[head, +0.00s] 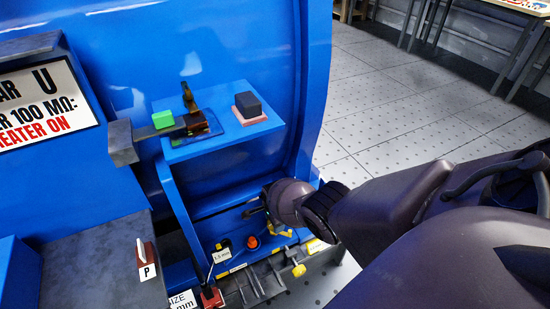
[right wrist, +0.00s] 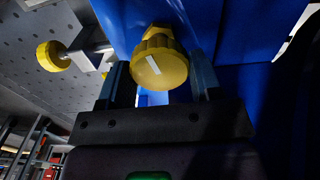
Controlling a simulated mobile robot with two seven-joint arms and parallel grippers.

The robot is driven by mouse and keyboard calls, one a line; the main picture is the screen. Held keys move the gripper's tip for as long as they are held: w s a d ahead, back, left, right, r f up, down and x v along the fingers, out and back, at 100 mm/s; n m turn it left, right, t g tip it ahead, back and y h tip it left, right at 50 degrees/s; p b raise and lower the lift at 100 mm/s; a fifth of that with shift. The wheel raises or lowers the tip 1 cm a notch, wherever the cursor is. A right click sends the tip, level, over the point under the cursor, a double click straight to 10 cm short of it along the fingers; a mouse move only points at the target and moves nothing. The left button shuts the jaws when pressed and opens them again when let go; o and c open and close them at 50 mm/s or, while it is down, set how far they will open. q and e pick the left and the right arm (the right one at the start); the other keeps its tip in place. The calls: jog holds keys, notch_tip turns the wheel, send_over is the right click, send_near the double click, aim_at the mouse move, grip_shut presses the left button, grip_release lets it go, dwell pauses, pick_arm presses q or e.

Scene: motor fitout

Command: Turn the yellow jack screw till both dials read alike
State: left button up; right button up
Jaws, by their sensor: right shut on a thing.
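The yellow jack screw (right wrist: 158,68) shows in the right wrist view as a ribbed round head with a white stripe across its face. My right gripper (right wrist: 160,78) has one finger on each side of it and is shut on it. In the head view my right wrist hides most of this grip; a bit of yellow (head: 286,233) shows beside it. A second yellow knob (head: 299,270) sticks out lower at the front; a yellow knob also shows at left in the right wrist view (right wrist: 50,56). I cannot make out either dial's face. My left gripper is not in view.
A blue shelf (head: 225,145) above my right gripper bears a green block (head: 163,119) and a dark block (head: 248,104) on a pink base. An orange-red button (head: 252,241) and a 1.5 mm tag (head: 223,254) are close to the gripper. Open floor lies at right.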

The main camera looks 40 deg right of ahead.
jog(key=m, duration=0.3)
jog(key=shift+s+a+f+m, duration=0.1)
jog(key=shift+s+f+m, duration=0.1)
jog(key=shift+m, duration=0.2)
jog(key=m, duration=0.4)
jog(key=shift+s, duration=0.1)
jog(key=shift+f+m, duration=0.1)
jog(key=shift+m, duration=0.3)
jog(key=o, duration=0.7)
jog(key=shift+o, duration=1.1)
jog(key=shift+w+r, duration=0.2)
jog(key=shift+r, duration=0.05)
